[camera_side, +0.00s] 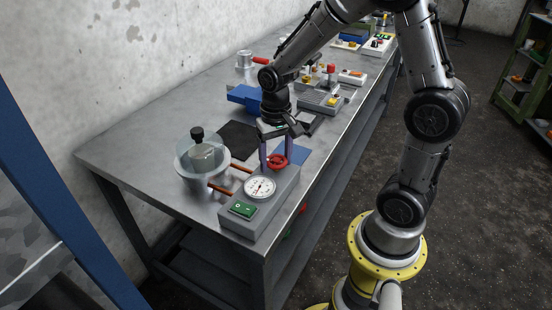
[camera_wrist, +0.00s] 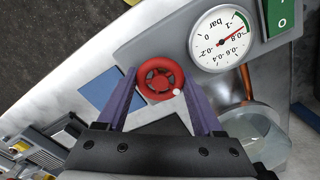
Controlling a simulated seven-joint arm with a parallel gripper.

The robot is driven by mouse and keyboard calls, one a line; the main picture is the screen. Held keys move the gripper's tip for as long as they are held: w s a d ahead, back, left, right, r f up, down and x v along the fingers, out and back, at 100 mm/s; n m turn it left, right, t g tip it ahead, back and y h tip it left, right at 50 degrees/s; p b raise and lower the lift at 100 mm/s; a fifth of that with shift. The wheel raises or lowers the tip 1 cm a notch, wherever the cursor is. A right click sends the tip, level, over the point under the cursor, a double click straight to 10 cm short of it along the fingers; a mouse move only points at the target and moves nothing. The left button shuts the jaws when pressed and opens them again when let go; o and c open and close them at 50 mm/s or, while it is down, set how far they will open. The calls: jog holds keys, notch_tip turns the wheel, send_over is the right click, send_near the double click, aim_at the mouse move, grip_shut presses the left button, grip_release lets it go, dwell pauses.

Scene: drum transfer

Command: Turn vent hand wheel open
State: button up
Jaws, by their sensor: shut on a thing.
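The red vent hand wheel (camera_side: 277,161) sits on the grey pump box (camera_side: 262,208) near the bench's front edge. My gripper (camera_side: 276,160) points down over it, its two purple fingers at opposite sides of the rim. In the wrist view my gripper (camera_wrist: 160,76) is shut on the hand wheel (camera_wrist: 161,68), whose spokes and one pale knob on its rim show. The white dial gauge (camera_wrist: 222,40) has its needle near the -0.8 mark, by a green band; it also shows in the side view (camera_side: 260,187).
A green switch (camera_side: 242,209) is at the box's near end. A clear round chamber (camera_side: 190,168) with a black-knobbed block stands left of the box, with copper pipes (camera_side: 222,189) between them. A blue mat (camera_side: 293,155) and dark mat (camera_side: 237,139) lie behind.

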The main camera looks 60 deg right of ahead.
aim_at(275, 159)
jog(key=n, duration=0.6)
jog(key=shift+r, duration=0.1)
jog(key=n, duration=0.6)
jog(key=shift+a, duration=0.1)
dwell(0.5)
jog(key=o, duration=1.4)
jog(key=shift+c, duration=0.2)
jog(key=shift+r, duration=4.05)
